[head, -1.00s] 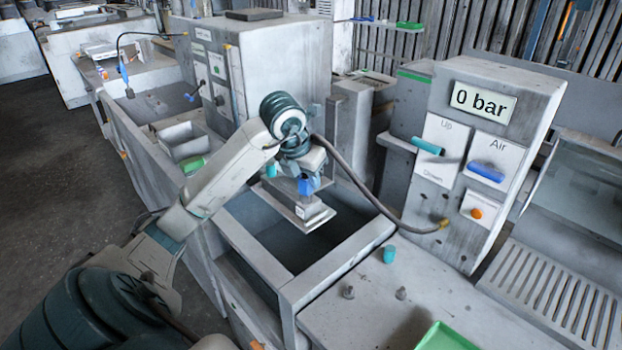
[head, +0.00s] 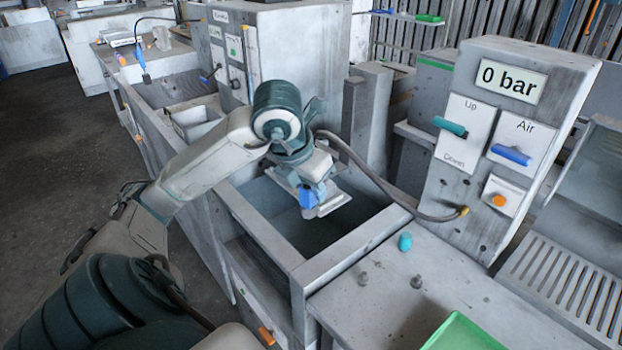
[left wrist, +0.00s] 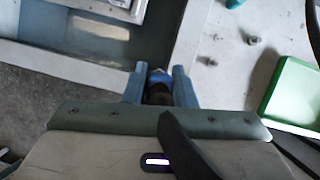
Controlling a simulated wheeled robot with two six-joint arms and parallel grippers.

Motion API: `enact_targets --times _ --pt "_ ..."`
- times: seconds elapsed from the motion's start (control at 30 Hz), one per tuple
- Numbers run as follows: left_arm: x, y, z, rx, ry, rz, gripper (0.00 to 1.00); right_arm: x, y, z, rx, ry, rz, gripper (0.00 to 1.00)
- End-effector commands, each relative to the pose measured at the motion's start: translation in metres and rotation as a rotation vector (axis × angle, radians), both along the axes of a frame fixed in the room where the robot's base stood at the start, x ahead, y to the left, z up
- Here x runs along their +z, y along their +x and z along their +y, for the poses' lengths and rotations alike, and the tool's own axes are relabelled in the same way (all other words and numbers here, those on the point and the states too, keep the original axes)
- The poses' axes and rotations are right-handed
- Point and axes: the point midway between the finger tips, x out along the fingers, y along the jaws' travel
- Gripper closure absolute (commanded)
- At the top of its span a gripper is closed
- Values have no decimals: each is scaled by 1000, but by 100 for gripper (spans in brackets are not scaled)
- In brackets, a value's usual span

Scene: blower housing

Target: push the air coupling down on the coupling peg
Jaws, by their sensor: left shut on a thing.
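My left gripper (head: 310,203) hangs over the open tank beside the bench, pointing down. It is shut on the blue air coupling (head: 307,197). In the left wrist view the coupling (left wrist: 158,77) sits between the two blue-grey fingers, dark below and blue at its tip. The grey hose runs from the brass fitting on the panel to my gripper. Two short grey pegs, one at the left (head: 362,278) and one at the right (head: 416,281), stand on the bench, apart from the coupling. I cannot tell which is the coupling peg. My right gripper is not in view.
The tank rim (head: 345,252) lies between my gripper and the pegs. A teal cap (head: 405,242) stands behind the pegs, and a green tray (head: 462,334) lies in front. The control panel (head: 505,130) reads 0 bar, with teal and blue handles.

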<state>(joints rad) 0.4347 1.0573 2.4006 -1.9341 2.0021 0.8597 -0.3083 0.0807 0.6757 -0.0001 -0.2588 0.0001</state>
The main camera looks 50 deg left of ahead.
Motion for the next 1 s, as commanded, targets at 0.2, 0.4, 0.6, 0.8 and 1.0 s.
enact_targets --times 0.2,0.4,0.6,0.8,1.0 --pt "1 10 -11 -138 -6 4 100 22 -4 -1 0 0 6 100" --pt "-8 27 -37 -439 -13 3 100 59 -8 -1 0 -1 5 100" --pt "-23 37 -70 -751 -16 -1 100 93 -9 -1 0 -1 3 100" --pt "-38 38 -104 -1022 -14 -2 100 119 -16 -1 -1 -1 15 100" --pt "-49 36 -126 -1192 -8 -1 100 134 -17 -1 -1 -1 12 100"
